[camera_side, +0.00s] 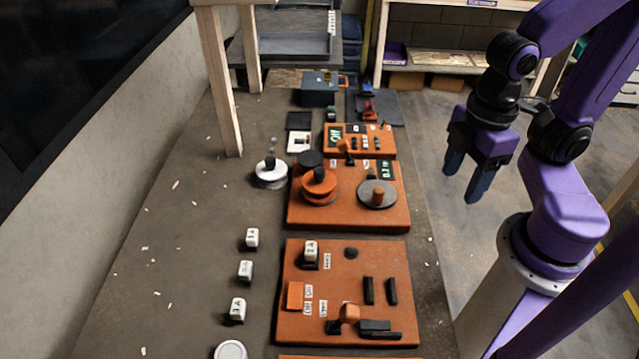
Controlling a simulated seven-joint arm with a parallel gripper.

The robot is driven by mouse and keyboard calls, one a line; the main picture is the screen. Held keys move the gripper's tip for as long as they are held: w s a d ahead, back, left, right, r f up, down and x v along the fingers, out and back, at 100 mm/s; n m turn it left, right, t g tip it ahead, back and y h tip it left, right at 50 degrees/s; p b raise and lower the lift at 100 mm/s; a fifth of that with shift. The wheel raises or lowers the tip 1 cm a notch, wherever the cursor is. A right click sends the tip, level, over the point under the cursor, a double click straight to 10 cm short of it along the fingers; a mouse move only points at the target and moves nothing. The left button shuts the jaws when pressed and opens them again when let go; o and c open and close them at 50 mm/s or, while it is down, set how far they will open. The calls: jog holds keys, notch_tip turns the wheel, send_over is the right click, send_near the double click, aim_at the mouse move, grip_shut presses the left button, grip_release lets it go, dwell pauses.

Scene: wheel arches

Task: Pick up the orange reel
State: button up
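The orange reel (319,186) sits on the left part of an orange-brown board (347,218) in the middle of the bench. A dark round piece (311,158) is just behind it, and a white reel (270,172) stands to its left, off the board. A grey disc with an orange knob (377,195) is to its right on the same board. My gripper (464,191) hangs in the air to the right of the bench, well apart from the reel. Its two dark fingers point down, spread with a gap between them, and nothing is held.
A nearer orange board (345,270) carries black bars and small blocks. A smaller panel (372,139) with displays lies behind the reel's board. White marked blocks (245,270) line the bench's left side. A wooden post (219,90) rises at the back left. The left bench surface (180,240) is mostly clear.

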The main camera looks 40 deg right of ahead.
jog(key=n+t+h, duration=1)
jog(key=n+h, duration=0.1)
jog(key=n, duration=0.3)
send_over(319, 172)
jog(key=f, duration=0.7)
jog(key=shift+s+a+f, duration=0.1)
jog(key=shift+s+f, duration=0.15)
jog(key=shift+w+f, duration=0.1)
jog(key=shift+f, duration=2.1)
notch_tip(319, 172, down, 2)
jog(key=shift+f, duration=0.15)
jog(key=shift+x, duration=1)
jog(key=shift+w+d+f, duration=0.25)
jog(key=shift+w+f, duration=0.05)
jog(key=shift+w, duration=0.05)
grip_shut()
